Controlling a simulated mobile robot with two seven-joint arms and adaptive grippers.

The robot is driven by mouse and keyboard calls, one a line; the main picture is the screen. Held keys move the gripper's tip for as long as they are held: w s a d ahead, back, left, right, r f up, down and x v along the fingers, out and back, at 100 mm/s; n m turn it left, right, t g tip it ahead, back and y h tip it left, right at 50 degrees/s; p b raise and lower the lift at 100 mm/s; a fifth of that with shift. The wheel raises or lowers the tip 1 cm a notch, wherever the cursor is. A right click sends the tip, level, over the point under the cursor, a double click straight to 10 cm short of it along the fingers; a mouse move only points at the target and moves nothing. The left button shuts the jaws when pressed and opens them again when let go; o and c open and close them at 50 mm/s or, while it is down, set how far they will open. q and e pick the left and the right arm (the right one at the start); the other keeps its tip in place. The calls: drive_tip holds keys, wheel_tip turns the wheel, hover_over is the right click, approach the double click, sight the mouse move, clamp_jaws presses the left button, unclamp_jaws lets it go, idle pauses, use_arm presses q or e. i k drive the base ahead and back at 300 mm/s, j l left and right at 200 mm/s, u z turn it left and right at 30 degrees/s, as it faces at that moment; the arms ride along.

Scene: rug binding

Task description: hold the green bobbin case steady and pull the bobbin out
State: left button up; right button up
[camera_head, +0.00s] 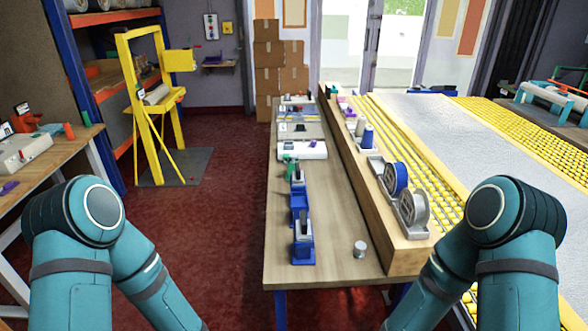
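A small green piece (289,160) shows on the long wooden table, at the far end of a row of blue holders; it may be the green bobbin case, but it is too small to be sure. I cannot make out a bobbin in it. My two teal arms come in from the lower left and lower right. Both run out of the bottom of the picture, so neither gripper shows.
Blue holders (302,247) stand in a row along the wooden table (335,195). A small metal cylinder (360,249) stands near its front right. A wooden ledge (400,240) with tape rolls (413,209) borders the right side. The table's middle is clear.

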sight(293, 156)
drive_tip(key=i+j+u, duration=0.25)
drive_tip(key=j, duration=0.15)
drive_tip(key=j+u, duration=0.2)
drive_tip(key=j, duration=0.15)
drive_tip(key=i+j+u, duration=0.45)
drive_tip(key=i+j, duration=0.25)
drive_tip(key=i+j+u, duration=0.2)
drive_tip(key=i+j, duration=0.15)
drive_tip(key=i, duration=0.15)
drive_tip(key=i+z, duration=1.4)
drive_tip(key=z, duration=0.2)
drive_tip(key=i+j+z, duration=0.2)
drive_tip(key=z, duration=0.25)
drive_tip(key=i+j+z, duration=0.25)
drive_tip(key=z, duration=0.2)
drive_tip(key=i+j+z, duration=0.25)
drive_tip(key=z, duration=0.2)
drive_tip(key=i+j+z, duration=0.1)
drive_tip(key=j+z, duration=0.35)
drive_tip(key=i+j+z, duration=0.15)
drive_tip(key=j+z, duration=0.15)
drive_tip(key=i+j+z, duration=0.1)
drive_tip(key=j+z, duration=0.2)
